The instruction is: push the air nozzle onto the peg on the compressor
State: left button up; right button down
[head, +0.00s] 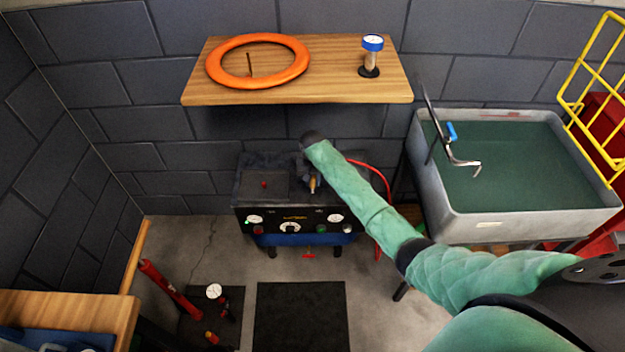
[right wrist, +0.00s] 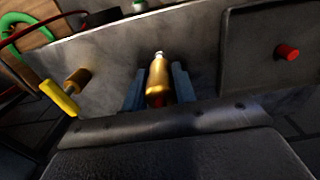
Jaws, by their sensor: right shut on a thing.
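The compressor (head: 293,222) is a dark box with gauges on its front, standing on the floor against the wall. My right gripper (head: 312,177) is over the right part of its top. In the right wrist view, its two blue-grey fingers (right wrist: 157,88) are shut on the brass air nozzle (right wrist: 158,75), whose pale tip points away from the gripper. The nozzle also shows in the head view (head: 312,186). A short red peg (right wrist: 288,52) stands on a dark raised plate, to the right of the nozzle and apart from it; it also shows in the head view (head: 264,184).
A brass valve with a yellow handle (right wrist: 62,97) is left of the nozzle in the wrist view. A red hose (head: 384,180) curves beside the compressor. A wooden shelf (head: 330,80) hangs above, and a grey sink (head: 500,222) stands to the right. A black mat (head: 300,315) lies in front.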

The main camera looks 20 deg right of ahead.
pick_arm(q)
jog(key=shift+f, duration=0.25)
pick_arm(e)
jog(key=shift+f, duration=1.3)
jog(key=c, duration=1)
grip_release()
jog(key=shift+c, duration=0.2)
pick_arm(q)
jog(key=shift+f, duration=0.1)
pick_arm(e)
jog(key=shift+r, duration=0.2)
notch_tip(320, 180, up, 7)
jog(key=shift+f+b, duration=0.1)
jog(key=shift+b, duration=0.85)
jog(key=shift+r, duration=0.3)
pick_arm(q)
jog(key=r, duration=0.3)
jog(key=shift+w+d+r, duration=0.25)
jog(key=shift+w+r, duration=0.1)
jog(key=shift+w, duration=0.05)
